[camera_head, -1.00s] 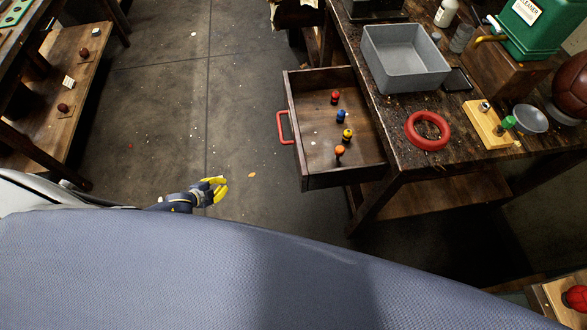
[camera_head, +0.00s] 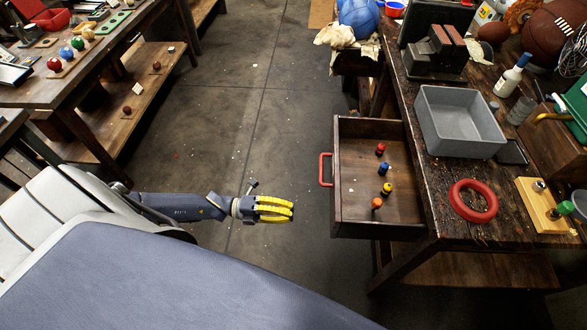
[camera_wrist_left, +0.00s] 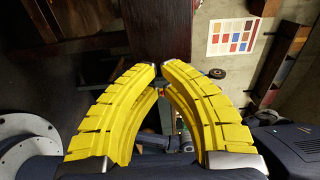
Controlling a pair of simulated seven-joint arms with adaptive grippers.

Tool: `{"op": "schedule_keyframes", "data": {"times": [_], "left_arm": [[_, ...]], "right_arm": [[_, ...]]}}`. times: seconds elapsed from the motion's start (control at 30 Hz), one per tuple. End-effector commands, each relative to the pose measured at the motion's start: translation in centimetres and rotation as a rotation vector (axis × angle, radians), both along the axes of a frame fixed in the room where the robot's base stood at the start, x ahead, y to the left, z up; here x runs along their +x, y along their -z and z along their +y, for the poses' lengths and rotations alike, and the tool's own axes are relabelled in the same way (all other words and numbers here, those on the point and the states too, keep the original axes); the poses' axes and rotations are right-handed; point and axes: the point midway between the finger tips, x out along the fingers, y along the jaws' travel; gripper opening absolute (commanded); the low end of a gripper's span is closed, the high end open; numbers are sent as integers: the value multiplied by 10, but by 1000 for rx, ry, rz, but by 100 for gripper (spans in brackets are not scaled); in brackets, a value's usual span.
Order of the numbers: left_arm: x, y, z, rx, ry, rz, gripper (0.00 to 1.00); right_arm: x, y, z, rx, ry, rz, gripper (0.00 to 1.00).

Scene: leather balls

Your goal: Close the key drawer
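The wooden drawer (camera_head: 347,215) is pulled open from the dark wooden workbench (camera_head: 420,215). Its red handle (camera_head: 322,170) faces left. Inside are small pieces with coloured tops: red (camera_head: 380,149), blue (camera_head: 383,169), yellow (camera_head: 386,188) and orange (camera_head: 377,203). My left gripper (camera_head: 292,208), with yellow fingers, is left of the drawer and apart from it in the picture, lower than the handle. In the left wrist view its curved fingers (camera_wrist_left: 161,72) meet at or very near the tips, with nothing seen held. A brown wooden panel (camera_wrist_left: 157,32) shows beyond them. My right gripper is not in view.
Open floor (camera_head: 262,130) lies left of the drawer. Another bench (camera_head: 90,65) stands at the far left.

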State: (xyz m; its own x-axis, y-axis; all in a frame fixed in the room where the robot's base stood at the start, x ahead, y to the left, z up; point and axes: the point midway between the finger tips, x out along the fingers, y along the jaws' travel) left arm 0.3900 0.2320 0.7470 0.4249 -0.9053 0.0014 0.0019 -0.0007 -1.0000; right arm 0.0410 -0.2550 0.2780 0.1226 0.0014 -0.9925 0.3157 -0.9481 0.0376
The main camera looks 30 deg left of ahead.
Motion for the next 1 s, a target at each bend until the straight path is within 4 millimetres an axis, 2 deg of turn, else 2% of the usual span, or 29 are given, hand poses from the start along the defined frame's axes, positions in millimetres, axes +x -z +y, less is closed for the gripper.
{"op": "schedule_keyframes", "data": {"times": [0.3, 0.5, 0.7, 1.0], "left_arm": [[26, -1, -52, -1, 0, -2, 0], [38, 0, -79, 0, -1, 0, 0], [47, 0, -97, 0, -1, 1, 0], [51, 0, -106, 0, -2, 1, 0]], "right_arm": [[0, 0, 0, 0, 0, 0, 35], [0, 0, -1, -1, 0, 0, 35], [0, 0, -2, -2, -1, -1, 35], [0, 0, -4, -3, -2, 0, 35]]}}
